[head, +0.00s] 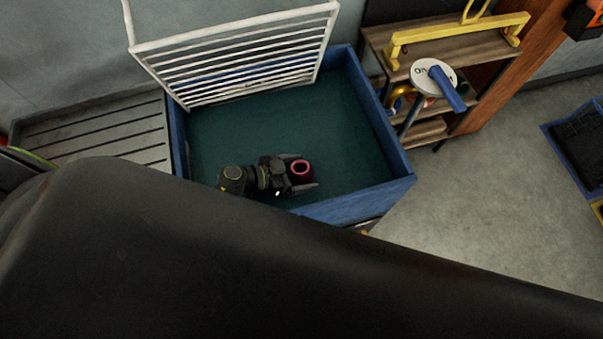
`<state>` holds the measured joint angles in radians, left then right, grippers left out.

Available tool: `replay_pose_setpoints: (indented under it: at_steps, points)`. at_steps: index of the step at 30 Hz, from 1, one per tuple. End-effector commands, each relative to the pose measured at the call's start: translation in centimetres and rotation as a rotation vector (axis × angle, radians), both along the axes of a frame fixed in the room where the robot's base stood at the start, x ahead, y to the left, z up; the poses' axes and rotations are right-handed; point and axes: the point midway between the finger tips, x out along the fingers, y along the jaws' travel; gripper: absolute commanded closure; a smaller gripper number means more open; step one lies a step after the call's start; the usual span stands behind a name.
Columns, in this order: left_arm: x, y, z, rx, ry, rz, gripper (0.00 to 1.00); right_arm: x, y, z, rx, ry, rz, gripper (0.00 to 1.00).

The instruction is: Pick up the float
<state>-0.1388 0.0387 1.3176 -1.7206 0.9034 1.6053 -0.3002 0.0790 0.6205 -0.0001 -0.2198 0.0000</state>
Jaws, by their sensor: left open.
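The float (301,168) looks like a small pink-red ring or short cylinder with a dark centre. It is in the blue-rimmed bin, near its front edge. My left gripper (308,172) reaches in from the left, low over the bin. Its jaws are open, with one dark finger on the far side of the float and one on the near side. I cannot tell whether either finger touches it. My right gripper is out of view.
The blue bin wall (391,193) runs close on the right and front. A white slatted rack (243,54) stands along the back. A wooden shelf (466,48) with a blue-handled white disc (421,78) is at right. The green bin floor behind the gripper is clear.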

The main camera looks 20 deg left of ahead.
Motion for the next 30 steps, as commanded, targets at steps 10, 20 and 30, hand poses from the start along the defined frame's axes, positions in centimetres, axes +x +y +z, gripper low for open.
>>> replay_pose_setpoints:
  at_steps: [10, 20, 30]
  points:
    - [0.0, 0.0, 0.0, 0.0, 0.0, 0.0, 0.35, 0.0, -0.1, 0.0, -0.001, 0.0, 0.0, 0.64]
    - [0.0, 0.0, 0.0, 0.0, 0.0, 0.0, 0.6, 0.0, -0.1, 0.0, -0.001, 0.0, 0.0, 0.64]
    - [0.0, 0.0, 2.2, 0.0, -0.004, -0.001, 0.6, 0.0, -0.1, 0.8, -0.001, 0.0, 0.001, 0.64]
